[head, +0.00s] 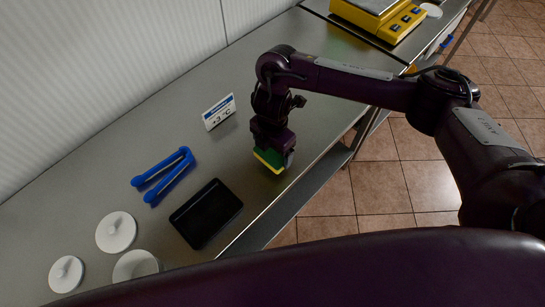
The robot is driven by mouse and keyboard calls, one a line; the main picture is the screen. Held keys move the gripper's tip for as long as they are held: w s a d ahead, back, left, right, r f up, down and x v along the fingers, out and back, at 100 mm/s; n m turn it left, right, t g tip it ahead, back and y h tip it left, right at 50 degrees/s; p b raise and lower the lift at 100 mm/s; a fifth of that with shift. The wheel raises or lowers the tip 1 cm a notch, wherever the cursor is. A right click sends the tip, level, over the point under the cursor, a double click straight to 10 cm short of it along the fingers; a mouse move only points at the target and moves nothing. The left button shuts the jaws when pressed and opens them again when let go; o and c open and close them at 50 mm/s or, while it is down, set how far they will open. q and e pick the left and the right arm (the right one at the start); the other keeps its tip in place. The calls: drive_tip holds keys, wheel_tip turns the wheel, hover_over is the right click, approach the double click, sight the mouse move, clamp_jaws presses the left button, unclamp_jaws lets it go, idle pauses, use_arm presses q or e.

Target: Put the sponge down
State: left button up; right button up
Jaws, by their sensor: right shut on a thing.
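My right gripper (276,150) reaches in from the right and points down over the metal counter (225,130), near its front edge. It is shut on the sponge (268,159), which is green with a yellow layer on its lower side. The gripper hides part of the sponge. The sponge is at or just above the counter top; I cannot tell whether it touches. My left gripper is not in view.
A black tray (206,213) lies left of the sponge, with blue tongs (163,174) beyond it. A small sign (219,111) stands behind. White lidded pots (116,232) are at lower left. A yellow scale (380,17) stands at the far end. Counter around the sponge is clear.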

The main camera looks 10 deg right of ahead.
sight(272, 152)
drive_tip(key=shift+s+f, duration=0.2)
drive_tip(key=shift+f, duration=0.4)
wheel_tip(272, 152, down, 2)
drive_tip(key=shift+f+b, duration=0.2)
drive_tip(key=shift+b, duration=0.1)
drive_tip(key=shift+w+f, duration=0.2)
drive_tip(key=shift+f, duration=0.1)
drive_tip(key=shift+s, duration=0.1)
drive_tip(key=shift+f, duration=0.15)
drive_tip(key=o, duration=1)
drive_tip(key=shift+c, duration=0.2)
wheel_tip(272, 152, up, 12)
drive_tip(key=shift+r+p, duration=0.2)
drive_tip(key=shift+p, duration=0.9)
